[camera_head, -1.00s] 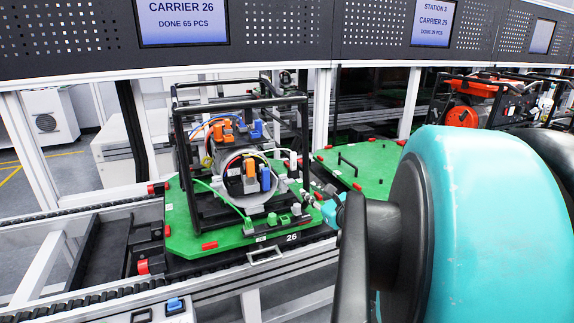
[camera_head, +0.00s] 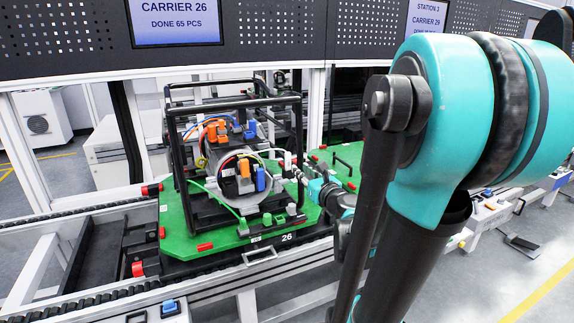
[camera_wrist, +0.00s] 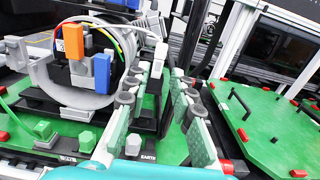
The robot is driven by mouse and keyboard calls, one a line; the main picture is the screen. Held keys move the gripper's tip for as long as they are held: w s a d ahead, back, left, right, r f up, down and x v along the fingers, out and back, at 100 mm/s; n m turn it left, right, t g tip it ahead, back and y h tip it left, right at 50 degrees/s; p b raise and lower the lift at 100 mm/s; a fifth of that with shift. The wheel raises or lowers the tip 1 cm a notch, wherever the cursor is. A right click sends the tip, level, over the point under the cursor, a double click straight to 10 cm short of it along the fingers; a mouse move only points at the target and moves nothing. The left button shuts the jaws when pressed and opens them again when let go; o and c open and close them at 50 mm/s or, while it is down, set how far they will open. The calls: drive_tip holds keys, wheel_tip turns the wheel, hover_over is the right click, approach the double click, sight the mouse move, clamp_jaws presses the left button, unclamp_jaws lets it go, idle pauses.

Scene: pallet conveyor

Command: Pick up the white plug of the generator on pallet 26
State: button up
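The generator (camera_head: 212,160) sits in a black tube frame on green pallet 26 (camera_head: 190,240). Its white plug (camera_head: 288,158) stands upright at the right side of the frame. In the wrist view the white plug (camera_wrist: 159,58) shows near the far ends of my fingers, apparently between them. My gripper (camera_head: 296,172) reaches in from the right. In the wrist view my gripper (camera_wrist: 160,66) is open, with a gap between its two fingers. I cannot tell whether either finger touches the plug.
Orange plugs (camera_wrist: 73,40) and a blue plug (camera_wrist: 102,70) are on the generator, left of my gripper. A frame tube (camera_head: 299,125) stands close to my fingers. A second green pallet (camera_wrist: 265,120) with a black handle lies right.

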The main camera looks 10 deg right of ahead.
sight(289, 159)
drive_tip(key=shift+f+x, duration=0.15)
drive_tip(key=shift+x, duration=2.15)
drive_tip(key=shift+f+x, duration=0.15)
drive_tip(key=shift+x, duration=2.15)
drive_tip(key=shift+c, duration=0.4)
clamp_jaws()
